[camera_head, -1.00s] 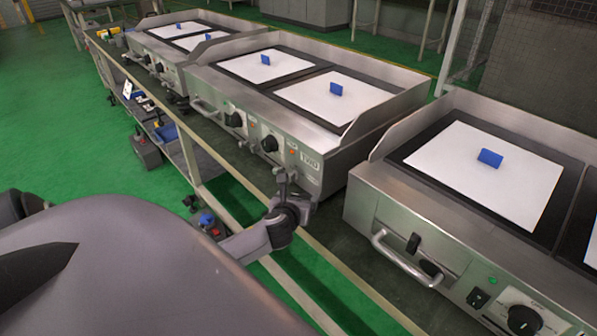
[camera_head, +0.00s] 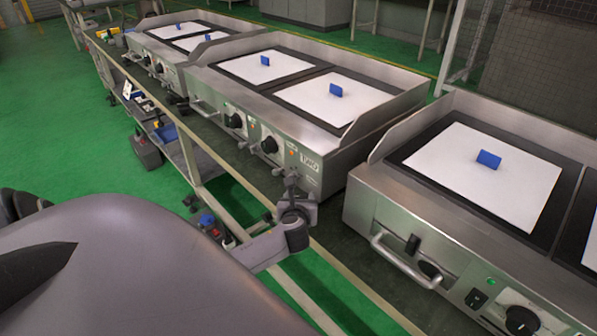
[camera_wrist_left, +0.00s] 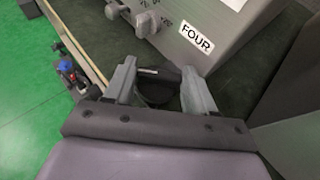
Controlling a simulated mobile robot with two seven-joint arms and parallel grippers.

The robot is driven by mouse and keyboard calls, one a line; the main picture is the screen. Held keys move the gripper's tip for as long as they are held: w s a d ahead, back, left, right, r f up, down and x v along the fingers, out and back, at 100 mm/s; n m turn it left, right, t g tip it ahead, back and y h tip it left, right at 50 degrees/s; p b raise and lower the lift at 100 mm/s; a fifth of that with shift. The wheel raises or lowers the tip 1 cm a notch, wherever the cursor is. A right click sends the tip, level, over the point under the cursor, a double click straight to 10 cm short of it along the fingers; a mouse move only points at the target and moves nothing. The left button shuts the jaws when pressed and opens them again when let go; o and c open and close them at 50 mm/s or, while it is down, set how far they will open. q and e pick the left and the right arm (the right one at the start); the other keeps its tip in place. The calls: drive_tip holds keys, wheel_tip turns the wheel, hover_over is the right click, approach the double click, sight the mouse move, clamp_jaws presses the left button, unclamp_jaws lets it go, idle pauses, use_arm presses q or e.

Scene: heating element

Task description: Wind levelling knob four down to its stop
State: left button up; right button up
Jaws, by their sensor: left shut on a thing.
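A dark round knob (camera_wrist_left: 158,88) sits between the two grey fingers of my left gripper (camera_wrist_left: 160,90) in the left wrist view. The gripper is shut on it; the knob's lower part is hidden. A white label reading FOUR (camera_wrist_left: 197,38) is on the steel front panel just beyond. In the head view my left gripper (camera_head: 289,184) is at the lower front corner of the middle griddle (camera_head: 310,150), below its white label (camera_head: 310,163). The knob cannot be made out there. My right gripper is not in view.
White sheets with blue blocks lie on the griddles. Another griddle (camera_head: 390,215) stands close on the right, across a narrow dark gap. Green floor is open at left.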

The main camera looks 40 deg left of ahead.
use_arm(q)
drive_tip(key=shift+w+d+n+g+y, duration=0.2)
drive_tip(key=shift+n+g+y, duration=0.5)
drive_tip(key=shift+n+y, duration=0.15)
drive_tip(key=shift+w+n+g+y, duration=0.1)
drive_tip(key=shift+n+g+y, duration=0.45)
drive_tip(key=shift+n+g, duration=0.45)
drive_tip(key=n+g+y, duration=0.1)
drive_tip(key=n+g+y+b, duration=0.1)
drive_tip(key=n+g, duration=0.1)
drive_tip(key=shift+w+d+f+n+b, duration=0.1)
drive_tip(key=shift+w+n+b, duration=0.1)
drive_tip(key=shift+n+b, duration=0.1)
drive_tip(key=shift+n+g, duration=0.35)
drive_tip(key=shift+g, duration=0.35)
drive_tip(key=shift+b, duration=0.35)
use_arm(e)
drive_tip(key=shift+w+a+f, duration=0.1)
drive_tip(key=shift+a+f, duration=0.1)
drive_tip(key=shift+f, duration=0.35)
use_arm(q)
drive_tip(key=shift+n+g, duration=0.3)
drive_tip(key=shift+g, duration=0.1)
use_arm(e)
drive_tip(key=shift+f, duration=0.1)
use_arm(q)
drive_tip(key=o, duration=1)
drive_tip(key=shift+o, duration=0.2)
